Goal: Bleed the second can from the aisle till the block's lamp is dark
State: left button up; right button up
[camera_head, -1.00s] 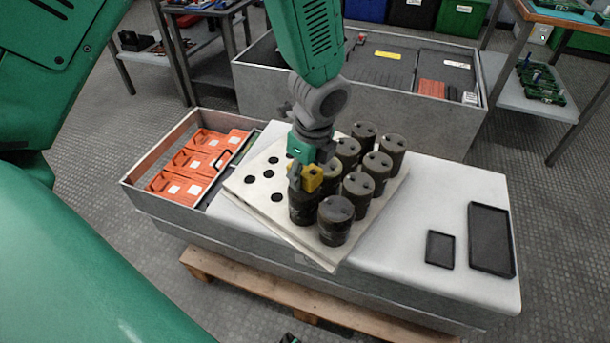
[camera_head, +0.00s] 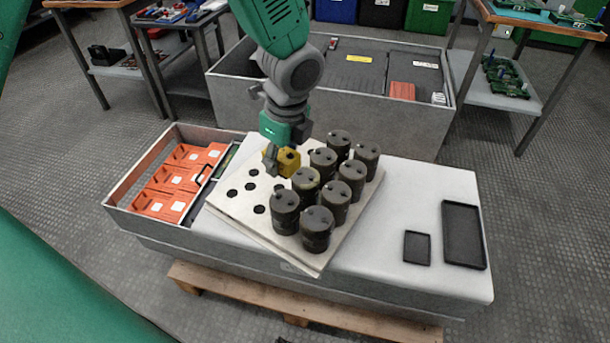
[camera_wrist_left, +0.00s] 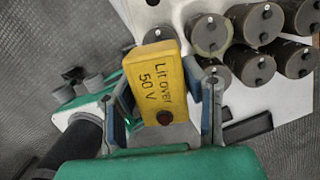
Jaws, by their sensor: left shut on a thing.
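My left gripper (camera_head: 280,157) is shut on a yellow block (camera_head: 288,162). In the left wrist view the block (camera_wrist_left: 155,75) reads "Lit over 50 V", and its round lamp (camera_wrist_left: 164,118) looks dark red, not glowing. Dark cylindrical cans stand upright in two rows on a white board (camera_head: 235,204). My right gripper is not in view.
Orange boxes (camera_head: 180,180) lie in a tray on the bench's left. Two black trays (camera_head: 463,236) (camera_head: 417,248) lie on the bare white top (camera_head: 400,205) at right. A grey bin (camera_head: 330,112) stands behind. Empty round holes show on the board's left.

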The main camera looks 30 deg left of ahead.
pick_arm(q)
jog(key=shift+w, duration=0.1)
jog(key=shift+n, duration=0.3)
jog(key=w+f+p, duration=0.1)
jog(key=w+p, duration=0.1)
jog(key=w+f+p, duration=0.1)
jog(key=w+p, duration=0.1)
jog(key=w, duration=0.1)
jog(key=w+f+p, duration=0.1)
jog(key=w+p, duration=0.1)
jog(key=shift+w+d+f, duration=0.2)
jog(key=shift+w+d, duration=0.1)
jog(key=shift+w, duration=0.05)
jog(key=shift+w+f+p, duration=0.2)
jog(key=shift+f+p, duration=0.05)
jog(key=shift+p, duration=0.1)
jog(key=shift+w+f, duration=0.1)
jog(key=shift+f, duration=0.1)
notch_tip(320, 180, down, 4)
jog(key=b, duration=0.5)
jog(key=shift+f, duration=0.2)
jog(key=shift+r+p, duration=0.1)
jog(key=shift+p, duration=0.2)
jog(key=shift+p, duration=0.65)
